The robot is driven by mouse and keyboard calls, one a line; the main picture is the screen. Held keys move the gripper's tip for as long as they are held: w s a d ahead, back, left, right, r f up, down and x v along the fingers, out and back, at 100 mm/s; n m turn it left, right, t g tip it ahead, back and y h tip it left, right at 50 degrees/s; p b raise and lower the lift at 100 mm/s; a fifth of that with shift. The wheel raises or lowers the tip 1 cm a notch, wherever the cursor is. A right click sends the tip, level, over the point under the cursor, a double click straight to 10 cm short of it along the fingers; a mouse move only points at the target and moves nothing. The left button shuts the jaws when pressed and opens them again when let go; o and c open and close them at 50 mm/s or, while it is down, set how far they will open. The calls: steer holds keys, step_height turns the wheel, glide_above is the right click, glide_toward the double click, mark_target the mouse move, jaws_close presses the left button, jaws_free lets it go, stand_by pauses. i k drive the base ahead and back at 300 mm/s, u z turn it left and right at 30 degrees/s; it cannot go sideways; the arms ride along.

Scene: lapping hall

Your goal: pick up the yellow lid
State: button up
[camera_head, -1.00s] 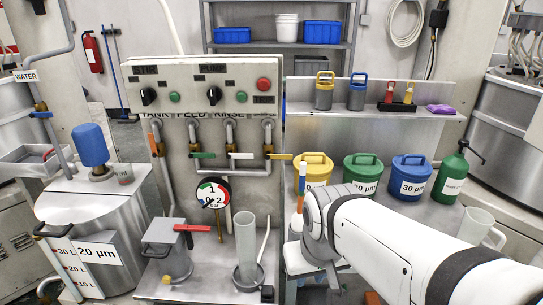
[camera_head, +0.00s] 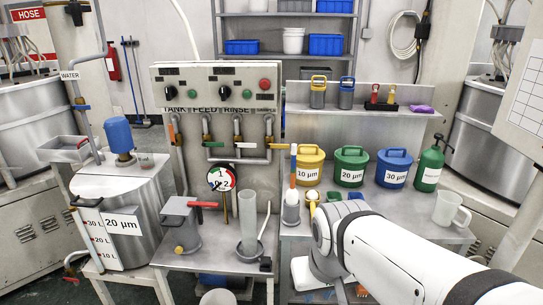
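The yellow lid (camera_head: 311,151) with its raised handle sits on the pot labelled 10 µm (camera_head: 308,173), at the left of a row of pots on the right-hand bench. The lid looks level and seated on the pot. My white arm (camera_head: 392,255) comes in from the lower right. Its forward joint is in front of the bench, below the pots and apart from the lid. My gripper cannot be made out; the arm's end is hidden behind its own links or out of the picture.
A green-lidded pot (camera_head: 350,166) and blue-lidded pot (camera_head: 394,168) stand right of the yellow one, then a green bottle (camera_head: 429,166) and clear jug (camera_head: 450,208). A striped upright stick (camera_head: 293,165) stands in front left. Small tools lie before the pots.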

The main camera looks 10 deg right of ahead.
mark_target(307, 154)
steer(key=z, duration=0.15)
steer(key=i, duration=0.9)
steer(key=u, duration=0.05)
